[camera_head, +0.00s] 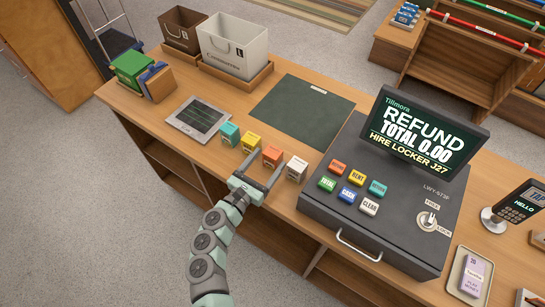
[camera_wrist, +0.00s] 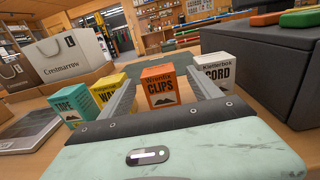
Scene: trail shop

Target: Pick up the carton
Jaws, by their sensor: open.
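Small cartons stand in a row on the wooden counter: a teal tape carton (camera_head: 230,133), a yellow carton (camera_head: 250,142), an orange clips carton (camera_head: 272,156) and a white cord carton (camera_head: 296,168). My gripper (camera_head: 262,172) is open just in front of the orange carton. In the wrist view the orange clips carton (camera_wrist: 161,88) stands upright between the two fingers (camera_wrist: 160,95), with space on both sides. The yellow carton (camera_wrist: 107,88) is outside the left finger, and the white cord carton (camera_wrist: 216,72) is outside the right finger. The teal carton (camera_wrist: 72,106) is farther left.
A dark till (camera_head: 385,195) with a refund screen (camera_head: 428,128) stands right of the cartons. A flat scale (camera_head: 198,120) lies to the left. Shopping bags (camera_head: 233,45) stand in trays at the back. A dark green mat (camera_head: 302,107) lies bare behind the cartons.

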